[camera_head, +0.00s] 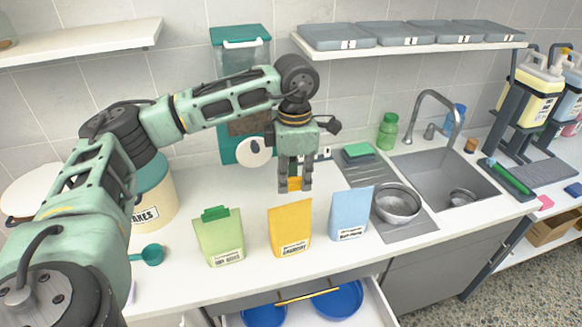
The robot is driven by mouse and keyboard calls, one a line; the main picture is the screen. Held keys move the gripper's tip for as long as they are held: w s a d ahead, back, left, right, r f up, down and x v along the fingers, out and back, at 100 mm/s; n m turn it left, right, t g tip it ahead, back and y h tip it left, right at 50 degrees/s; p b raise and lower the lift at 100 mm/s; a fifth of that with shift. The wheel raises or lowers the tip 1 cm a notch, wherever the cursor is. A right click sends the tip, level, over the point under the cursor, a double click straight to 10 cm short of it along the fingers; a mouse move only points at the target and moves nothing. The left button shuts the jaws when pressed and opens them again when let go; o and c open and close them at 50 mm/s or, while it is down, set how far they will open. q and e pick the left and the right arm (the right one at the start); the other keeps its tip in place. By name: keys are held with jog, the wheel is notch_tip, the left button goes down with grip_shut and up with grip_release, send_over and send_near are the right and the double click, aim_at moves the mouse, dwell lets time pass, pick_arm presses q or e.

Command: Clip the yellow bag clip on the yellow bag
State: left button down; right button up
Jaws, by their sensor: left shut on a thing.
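The yellow bag (290,228) stands upright on the white counter, between the green bag and the blue bag, with a label low on its front. My left gripper (294,186) points down just above the top of the yellow bag. It is shut on the yellow bag clip (295,184), which shows as a small yellow piece between the fingers. The clip looks close above the bag's top edge; I cannot tell whether they touch. My right gripper is not in view.
A green bag (219,240) with a green clip (215,213) on top stands to the left. A blue bag (350,214) stands to the right. A metal bowl (397,203) sits by the sink (447,178). An open drawer (365,310) with blue bowls juts out below.

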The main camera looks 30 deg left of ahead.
pick_arm(q)
jog(key=shift+w+a+f+n, duration=0.1)
jog(key=shift+w+a+n, duration=0.35)
jog(key=shift+a+n, duration=0.55)
jog(key=shift+d+f+b, duration=0.2)
jog(key=shift+f+b, duration=2)
jog(key=shift+f, duration=0.8)
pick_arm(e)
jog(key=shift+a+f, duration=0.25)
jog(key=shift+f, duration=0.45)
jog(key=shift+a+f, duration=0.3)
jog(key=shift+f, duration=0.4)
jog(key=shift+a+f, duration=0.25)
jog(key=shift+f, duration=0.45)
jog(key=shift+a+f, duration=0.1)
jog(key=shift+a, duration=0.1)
pick_arm(q)
jog(key=shift+f+b, duration=0.6)
jog(key=shift+b, duration=0.05)
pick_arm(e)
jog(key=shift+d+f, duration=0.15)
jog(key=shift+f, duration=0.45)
pick_arm(q)
jog(key=shift+f+b, duration=0.4)
jog(key=shift+b, duration=0.05)
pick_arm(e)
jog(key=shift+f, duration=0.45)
